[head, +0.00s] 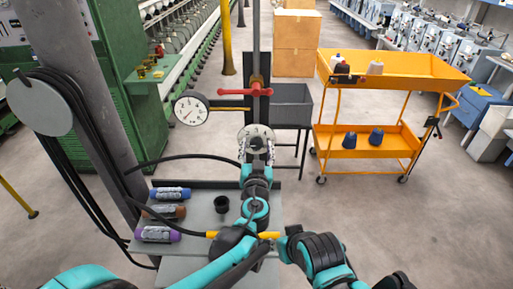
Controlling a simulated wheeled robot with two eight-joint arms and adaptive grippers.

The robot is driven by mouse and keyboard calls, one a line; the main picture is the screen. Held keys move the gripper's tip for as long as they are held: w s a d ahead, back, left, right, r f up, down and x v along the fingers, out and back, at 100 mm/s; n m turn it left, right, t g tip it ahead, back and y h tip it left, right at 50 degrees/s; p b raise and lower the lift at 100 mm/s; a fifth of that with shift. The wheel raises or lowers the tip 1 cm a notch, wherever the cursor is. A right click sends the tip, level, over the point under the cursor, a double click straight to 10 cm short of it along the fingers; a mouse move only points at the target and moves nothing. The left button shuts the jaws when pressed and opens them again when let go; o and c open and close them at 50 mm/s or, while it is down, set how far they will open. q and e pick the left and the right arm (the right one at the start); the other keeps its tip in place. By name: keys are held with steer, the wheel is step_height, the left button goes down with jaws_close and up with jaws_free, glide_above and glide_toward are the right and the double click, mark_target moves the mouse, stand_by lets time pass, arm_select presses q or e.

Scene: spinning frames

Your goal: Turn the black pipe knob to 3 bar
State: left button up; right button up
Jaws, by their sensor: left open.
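A pale round dial plate (245,131) with dark markings stands upright below the red-handled valve. My left gripper (257,146) is in front of this plate with its fingers apart. The black knob at the plate's centre is largely covered by the gripper. I cannot tell whether the fingers touch it, nor read its setting. A round white pressure gauge (191,108) sits left of the pipe, joined by a brass fitting. Its needle is too small to read. My right arm shows at the bottom, but I cannot make out its gripper.
A red valve handle (234,92) is just above the dial. A grey bench (205,254) below carries a black cup (222,204) and several yarn spools. A grey post with hoses stands left. An orange cart (335,165) is right; floor before it is clear.

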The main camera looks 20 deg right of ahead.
arm_select(q)
steer(key=c, duration=1.2)
steer(key=shift+o, duration=0.2)
steer(key=shift+m, duration=0.3)
steer(key=m+b, duration=0.1)
steer(key=m, duration=0.2)
steer(key=shift+m, duration=0.3)
steer(key=m, duration=0.4)
steer(key=shift+f+m, duration=0.1)
steer(key=shift+m, duration=0.2)
steer(key=m+b, duration=0.1)
steer(key=m, duration=0.3)
steer(key=shift+d, duration=0.1)
steer(key=shift+f+m, duration=0.1)
steer(key=shift+m, duration=2.4)
